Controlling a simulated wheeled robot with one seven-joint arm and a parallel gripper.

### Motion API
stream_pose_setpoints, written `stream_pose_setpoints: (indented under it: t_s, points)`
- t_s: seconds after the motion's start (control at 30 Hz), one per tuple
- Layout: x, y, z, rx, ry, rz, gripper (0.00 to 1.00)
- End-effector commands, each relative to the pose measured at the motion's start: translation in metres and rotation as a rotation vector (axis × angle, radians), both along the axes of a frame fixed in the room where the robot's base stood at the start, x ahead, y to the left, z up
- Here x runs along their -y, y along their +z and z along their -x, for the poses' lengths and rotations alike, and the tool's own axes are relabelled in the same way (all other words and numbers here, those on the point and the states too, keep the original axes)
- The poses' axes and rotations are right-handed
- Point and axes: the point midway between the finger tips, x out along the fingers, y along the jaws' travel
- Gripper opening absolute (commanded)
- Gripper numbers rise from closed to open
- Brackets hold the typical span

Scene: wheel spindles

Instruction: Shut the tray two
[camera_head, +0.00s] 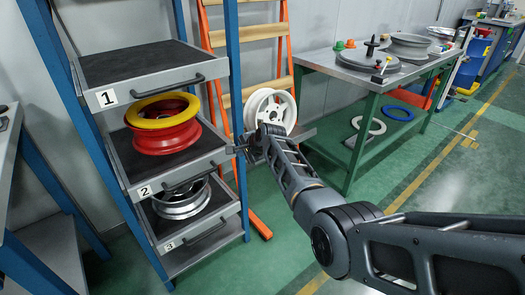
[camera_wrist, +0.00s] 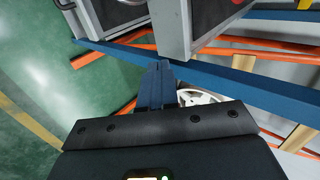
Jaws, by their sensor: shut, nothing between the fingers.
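Tray two (camera_head: 157,204) is the middle grey tray of the blue rack, with a "2" label and a dark handle on its front. A yellow and red wheel rim (camera_head: 163,124) lies on its dark mat. How far the tray stands out is hard to tell. My gripper (camera_head: 238,149) is at the tray's right front corner, by the rack's right post; I cannot tell whether it touches. In the wrist view the fingers (camera_wrist: 157,72) are together and empty, just below grey trays (camera_wrist: 178,42); which tray is which is unclear there.
Tray one (camera_head: 155,85) is above, empty; tray three (camera_head: 200,233) is below, holding a silver rim (camera_head: 181,203). An orange ladder (camera_head: 213,45) and a white rim (camera_head: 271,108) stand behind my gripper. A green-legged workbench (camera_head: 370,80) stands right. Floor in front is open.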

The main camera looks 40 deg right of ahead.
Motion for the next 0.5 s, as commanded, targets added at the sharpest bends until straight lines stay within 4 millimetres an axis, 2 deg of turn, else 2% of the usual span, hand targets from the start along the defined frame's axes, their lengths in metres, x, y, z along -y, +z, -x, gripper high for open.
stream_pose_setpoints:
  t_s: [0.03, 0.5]
  points:
    - [0.0, 0.008, 0.003, 0.006, 0.0, 0.003, 0.0]
    - [0.0, 0.051, 0.051, 0.003, 0.0, 0.003, 0.0]
